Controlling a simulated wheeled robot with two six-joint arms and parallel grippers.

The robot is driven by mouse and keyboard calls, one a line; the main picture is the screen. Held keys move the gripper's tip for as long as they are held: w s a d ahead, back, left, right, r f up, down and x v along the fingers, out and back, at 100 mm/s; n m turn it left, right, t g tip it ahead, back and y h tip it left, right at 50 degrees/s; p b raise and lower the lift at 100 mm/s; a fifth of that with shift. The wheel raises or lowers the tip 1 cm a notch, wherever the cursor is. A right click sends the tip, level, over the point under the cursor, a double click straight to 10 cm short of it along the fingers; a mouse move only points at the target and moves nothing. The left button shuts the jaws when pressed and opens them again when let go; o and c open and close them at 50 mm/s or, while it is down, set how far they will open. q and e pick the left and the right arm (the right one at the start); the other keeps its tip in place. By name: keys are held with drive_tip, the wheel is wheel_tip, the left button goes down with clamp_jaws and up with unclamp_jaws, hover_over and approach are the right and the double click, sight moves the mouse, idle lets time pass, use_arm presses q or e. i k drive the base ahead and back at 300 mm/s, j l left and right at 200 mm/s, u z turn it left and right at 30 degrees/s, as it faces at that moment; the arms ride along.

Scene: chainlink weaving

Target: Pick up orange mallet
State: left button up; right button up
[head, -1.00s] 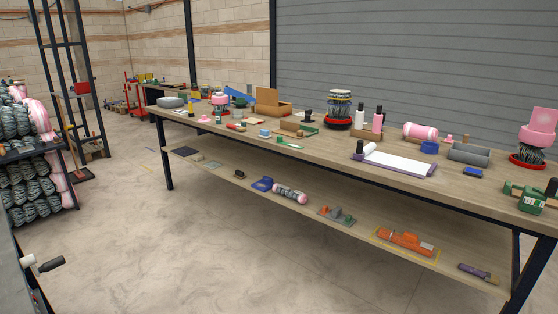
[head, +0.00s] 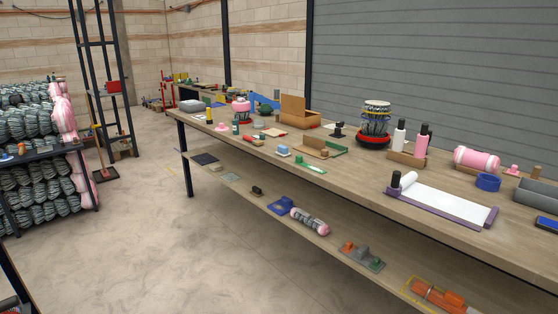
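No object is clearly recognisable as an orange mallet. An orange tool-like object (head: 440,296) lies on the lower shelf of the long workbench at the bottom right, inside a yellow outline; its exact shape is hard to tell. A small orange item (head: 21,149) sits on the dark rack at the left edge, too small to identify. Neither of my grippers is in view.
The long wooden workbench (head: 350,176) runs from back left to front right, crowded with tools. A white roll sheet (head: 440,198) lies on it. A rack of wire coils (head: 40,185) stands at left. The concrete floor (head: 150,240) between them is clear.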

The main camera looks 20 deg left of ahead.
sight(22, 149)
drive_tip(key=i+j+u, duration=0.2)
drive_tip(key=i+u, duration=0.2)
drive_tip(key=i+j+u, duration=0.15)
drive_tip(key=i+u, duration=0.55)
drive_tip(key=u, duration=0.15)
drive_tip(key=i+l+u, duration=0.15)
drive_tip(key=i+u, duration=0.25)
drive_tip(key=i+l+u, duration=0.1)
drive_tip(key=i+u, duration=0.2)
drive_tip(key=i, duration=1.35)
drive_tip(key=i+u, duration=0.2)
drive_tip(key=i, duration=0.35)
drive_tip(key=i+l+u, duration=0.15)
drive_tip(key=i, duration=0.45)
drive_tip(key=i+l+u, duration=0.2)
drive_tip(key=i, duration=0.35)
drive_tip(key=i+u, duration=0.25)
drive_tip(key=i, duration=0.2)
drive_tip(key=i+l+u, duration=0.1)
drive_tip(key=i+u, duration=0.2)
drive_tip(key=i, duration=0.2)
